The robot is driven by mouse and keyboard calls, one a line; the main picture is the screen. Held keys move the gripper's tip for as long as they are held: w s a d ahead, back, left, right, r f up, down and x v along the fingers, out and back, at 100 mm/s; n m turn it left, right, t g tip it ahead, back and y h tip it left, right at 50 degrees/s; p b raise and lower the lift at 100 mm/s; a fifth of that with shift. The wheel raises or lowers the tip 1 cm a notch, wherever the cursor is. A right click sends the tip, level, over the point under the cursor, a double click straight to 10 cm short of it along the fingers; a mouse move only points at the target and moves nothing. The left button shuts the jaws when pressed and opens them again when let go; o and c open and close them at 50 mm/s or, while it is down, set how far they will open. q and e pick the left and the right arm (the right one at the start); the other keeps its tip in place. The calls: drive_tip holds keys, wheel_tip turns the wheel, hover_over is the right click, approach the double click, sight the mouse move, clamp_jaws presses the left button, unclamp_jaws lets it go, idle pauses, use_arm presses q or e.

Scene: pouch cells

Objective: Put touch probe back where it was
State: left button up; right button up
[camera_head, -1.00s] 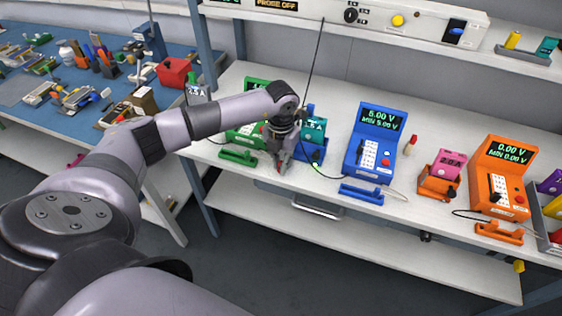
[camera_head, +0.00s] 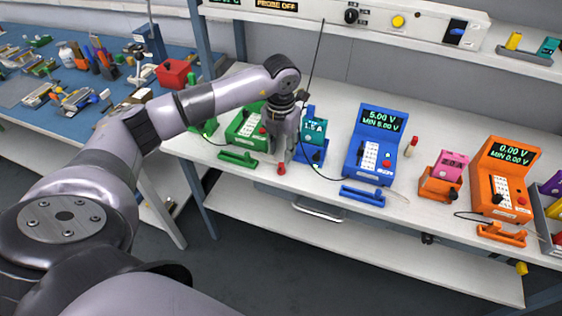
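My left gripper (camera_head: 286,152) points down over the front of the bench, between the green meter (camera_head: 246,122) and the blue stand with a teal 1.5 A block (camera_head: 314,132). A small red piece (camera_head: 281,169) shows right at its fingertips; I cannot tell whether it is held or stands on the bench. The fingers are too small to read as open or shut. I cannot pick out the touch probe for certain. Low cradles stand before the meters: green (camera_head: 237,160), blue (camera_head: 362,196) and orange (camera_head: 501,236). A thin dark cord runs from near the gripper toward the blue meter (camera_head: 375,146). My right gripper is out of view.
The orange meter (camera_head: 502,180) and an orange stand with a pink block (camera_head: 444,178) are at the right. A red-topped white piece (camera_head: 410,147) stands beside the blue meter. A shelf panel reads PROBE OFF (camera_head: 277,5). A blue bench (camera_head: 60,124) with tools is at the left.

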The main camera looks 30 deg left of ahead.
sight(281, 164)
use_arm(q)
wheel_tip(281, 164, up, 6)
drive_tip(key=shift+b, duration=0.35)
drive_tip(key=shift+c, duration=0.5)
